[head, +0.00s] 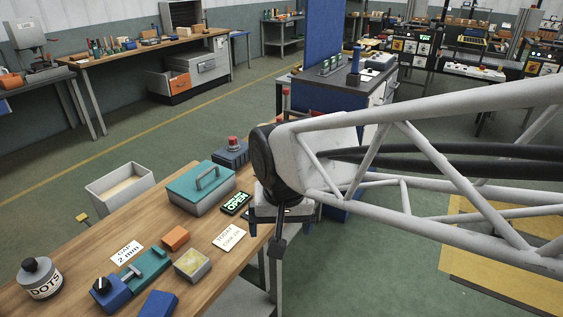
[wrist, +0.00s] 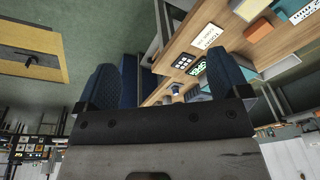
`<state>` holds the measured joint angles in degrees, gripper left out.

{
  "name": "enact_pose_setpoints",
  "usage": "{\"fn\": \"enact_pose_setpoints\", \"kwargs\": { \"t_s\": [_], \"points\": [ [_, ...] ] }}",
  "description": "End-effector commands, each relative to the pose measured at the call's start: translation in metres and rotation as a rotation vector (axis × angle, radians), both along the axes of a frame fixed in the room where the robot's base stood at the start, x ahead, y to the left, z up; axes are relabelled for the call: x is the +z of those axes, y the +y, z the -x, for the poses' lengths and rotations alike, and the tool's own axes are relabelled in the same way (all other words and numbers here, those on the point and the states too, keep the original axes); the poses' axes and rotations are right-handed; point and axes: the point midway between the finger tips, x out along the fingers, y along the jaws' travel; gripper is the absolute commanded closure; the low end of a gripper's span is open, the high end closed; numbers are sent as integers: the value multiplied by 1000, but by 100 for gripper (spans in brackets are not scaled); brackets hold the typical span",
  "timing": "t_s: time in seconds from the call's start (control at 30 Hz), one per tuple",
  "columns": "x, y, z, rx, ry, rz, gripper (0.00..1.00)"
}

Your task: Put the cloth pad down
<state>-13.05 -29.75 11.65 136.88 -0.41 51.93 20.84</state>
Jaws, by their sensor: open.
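A pale yellow pad with a grey edge (head: 192,264) lies flat on the wooden bench (head: 110,268), near its right edge; it may be the cloth pad, though I cannot be sure of its material. It also shows at the top of the wrist view (wrist: 250,8). My gripper (head: 275,215) is at the bench's right edge, beyond the pad and apart from it. In the wrist view my gripper (wrist: 165,85) has its two blue fingers wide apart with nothing held between them. The arm hides part of the bench's far right corner.
An orange block (head: 175,238), a green tool (head: 146,268) and a blue block (head: 158,304) stand near the pad. White cards, a black OPEN sign (head: 235,203) and a teal-lidded box (head: 201,187) are farther back. A grey bin (head: 120,188) stands beyond the bench's left edge.

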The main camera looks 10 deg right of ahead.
Motion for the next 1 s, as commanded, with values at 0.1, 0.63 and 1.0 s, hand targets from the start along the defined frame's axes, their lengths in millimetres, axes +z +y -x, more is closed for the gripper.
{"fn": "enact_pose_setpoints", "kwargs": {
  "t_s": [0.1,0.63,1.0],
  "points": [
    [7,-26,15,18,-22,11,6],
    [18,-86,67,102,-73,62,6],
    [18,-87,68,106,-74,63,6]
  ]
}}
